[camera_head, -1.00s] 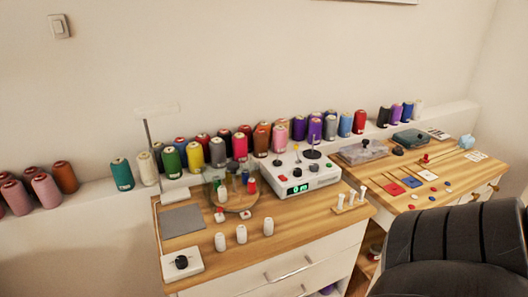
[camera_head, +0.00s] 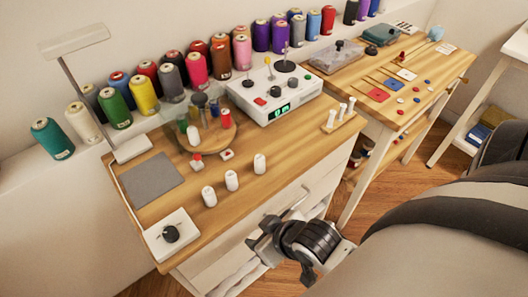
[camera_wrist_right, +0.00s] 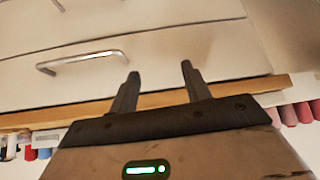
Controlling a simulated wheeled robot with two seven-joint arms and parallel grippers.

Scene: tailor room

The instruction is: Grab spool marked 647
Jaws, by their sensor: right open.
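I cannot read the number 647 on any spool. Three small white spools stand upright on the wooden table (camera_head: 290,150): a left one (camera_head: 209,197), a middle one (camera_head: 232,181) and a right one (camera_head: 259,164). Large coloured thread spools, such as a teal one (camera_head: 52,139) and a yellow one (camera_head: 143,95), line the ledge behind. My right gripper (camera_head: 258,238) is in front of the table's drawers, below the top and apart from every spool. In the right wrist view its two fingers (camera_wrist_right: 160,70) are spread and empty, facing the drawer fronts. My left gripper is out of view.
A white control box (camera_head: 275,95) and a round wooden stand with small bobbins sit at the table's back. A lamp (camera_head: 76,40) rises at the left. A drawer handle (camera_wrist_right: 80,61) is close to the fingers.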

